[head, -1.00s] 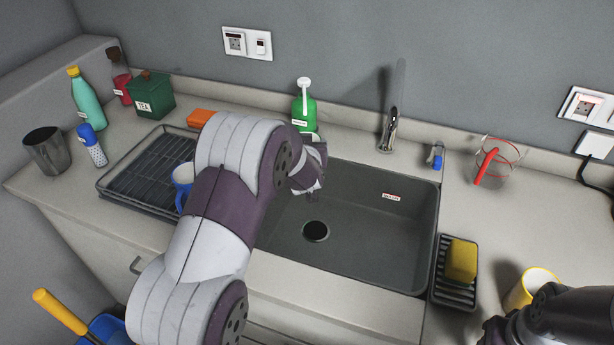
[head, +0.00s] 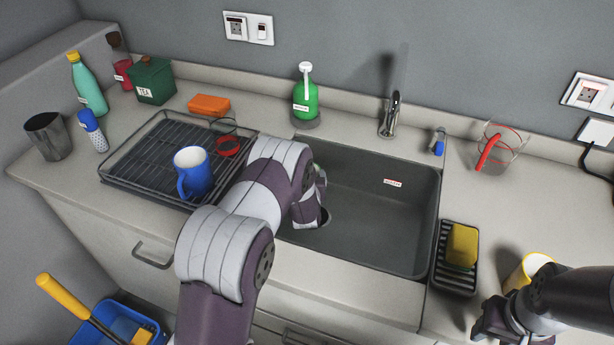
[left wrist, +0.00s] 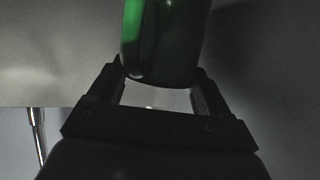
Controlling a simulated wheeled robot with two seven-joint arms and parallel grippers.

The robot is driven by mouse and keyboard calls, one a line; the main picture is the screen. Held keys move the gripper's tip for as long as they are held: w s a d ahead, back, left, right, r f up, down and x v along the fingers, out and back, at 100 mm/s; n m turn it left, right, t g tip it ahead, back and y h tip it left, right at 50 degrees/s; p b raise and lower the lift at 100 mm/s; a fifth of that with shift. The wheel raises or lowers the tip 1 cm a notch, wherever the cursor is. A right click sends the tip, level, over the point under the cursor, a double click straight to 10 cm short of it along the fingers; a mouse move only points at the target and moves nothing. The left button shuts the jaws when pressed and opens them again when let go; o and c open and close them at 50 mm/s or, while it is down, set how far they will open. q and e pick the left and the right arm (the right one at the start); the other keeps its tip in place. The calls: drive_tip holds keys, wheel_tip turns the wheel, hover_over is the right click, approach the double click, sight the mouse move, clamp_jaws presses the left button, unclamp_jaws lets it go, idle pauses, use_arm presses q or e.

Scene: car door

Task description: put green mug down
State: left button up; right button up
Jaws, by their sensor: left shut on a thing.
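The green mug (left wrist: 162,40) shows in the left wrist view as a dark green rounded body between the fingers of my left gripper (left wrist: 155,88). The gripper is shut on it. In the head view my left arm reaches over the left part of the sink and its wrist hides the gripper and most or all of the mug. What lies directly beneath the mug cannot be made out. My right gripper (head: 497,322) is at the lower right, close to the yellow mug (head: 524,272); its fingers are too unclear to judge.
The sink (head: 375,220) is empty where visible. The drying rack (head: 130,160) holds a blue mug (head: 193,172) and a red-rimmed glass (head: 229,146). A soap bottle (head: 306,98), tap (head: 391,115), sponge (head: 462,245) and red-handled glass jug (head: 497,150) stand around the sink.

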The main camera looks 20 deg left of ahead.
use_arm(q)
drive_tip(key=o, duration=1.5)
drive_tip(key=shift+s+d+r, duration=0.1)
drive_tip(key=shift+s+r, duration=0.1)
drive_tip(key=v, duration=0.7)
drive_tip(key=shift+s, duration=0.1)
